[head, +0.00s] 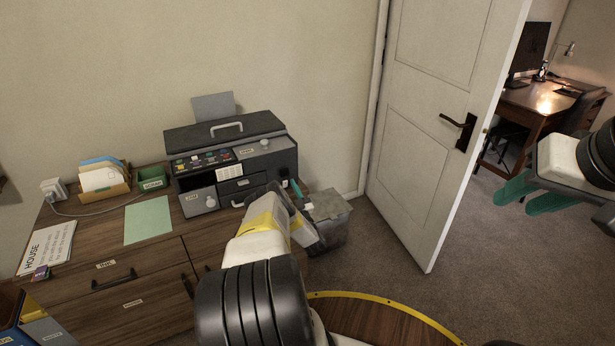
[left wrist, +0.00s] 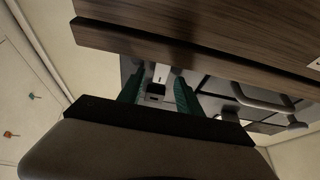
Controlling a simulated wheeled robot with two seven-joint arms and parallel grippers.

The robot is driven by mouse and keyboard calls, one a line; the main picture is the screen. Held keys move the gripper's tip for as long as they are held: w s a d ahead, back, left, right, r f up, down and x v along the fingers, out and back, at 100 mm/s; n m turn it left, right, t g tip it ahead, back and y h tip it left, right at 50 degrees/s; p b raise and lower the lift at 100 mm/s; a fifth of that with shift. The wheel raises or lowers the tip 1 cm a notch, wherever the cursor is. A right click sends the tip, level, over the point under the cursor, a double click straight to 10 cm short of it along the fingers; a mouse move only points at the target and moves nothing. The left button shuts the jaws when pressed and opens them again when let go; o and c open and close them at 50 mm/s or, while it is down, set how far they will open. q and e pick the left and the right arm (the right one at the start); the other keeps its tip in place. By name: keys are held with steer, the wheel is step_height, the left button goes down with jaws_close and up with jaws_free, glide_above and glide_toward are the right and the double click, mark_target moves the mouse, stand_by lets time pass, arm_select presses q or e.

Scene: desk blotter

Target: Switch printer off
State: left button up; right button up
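The dark grey printer (head: 236,160) stands on a wooden desk against the wall, with coloured buttons on its front panel. My left gripper (head: 296,190) is at the printer's front right corner, by the desk's right edge; the arm partly hides it. In the left wrist view its two green fingers (left wrist: 158,80) are apart, with a small light grey piece with a dark slot (left wrist: 157,88) showing between them. I cannot tell whether they touch it, or whether it is the power switch. My right gripper (head: 517,203) is open and empty at the right, away from the printer.
A grey bin (head: 330,222) stands right of the desk (head: 95,245). Left of the printer are a green box (head: 152,178), a file holder (head: 103,180) and a green sheet (head: 148,220). An open door (head: 430,120) stands behind. A round yellow-edged wooden top (head: 375,318) is in front.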

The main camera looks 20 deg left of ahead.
arm_select(q)
steer(key=v, duration=0.7)
steer(key=shift+s+d, duration=0.3)
steer(key=shift+f, duration=0.15)
